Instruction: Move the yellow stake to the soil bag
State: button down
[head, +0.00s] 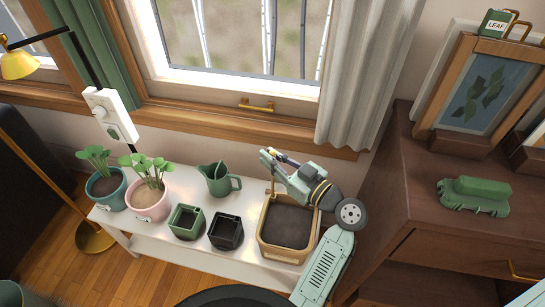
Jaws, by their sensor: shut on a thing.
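A tan, open-topped container of dark soil, which looks to be the soil bag (264,243), stands at the right end of the white bench. My gripper (270,171) is above its back left part, with my arm reaching in from the right. My gripper is shut on a thin upright yellowish strip, which looks to be the yellow stake (272,188). The stake's lower end is at the bag's back left edge; I cannot tell whether it touches the soil. The jaws hide its upper part.
On the white bench (140,246) stand a teal pot (106,197) and a pink pot (150,210) with plants, a green jug (219,183), a green square pot (187,222) and a black one (226,232). A wooden cabinet (400,190) stands close on the right.

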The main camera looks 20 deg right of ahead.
jog(key=shift+f+b, duration=1.4)
jog(key=shift+f, duration=0.1)
jog(key=c, duration=1.5)
grip_release()
jog(key=shift+c, duration=0.2)
jog(key=shift+s, duration=0.1)
jog(key=shift+b+v, duration=0.5)
jog(key=shift+v, duration=2.4)
jog(key=shift+d, duration=0.1)
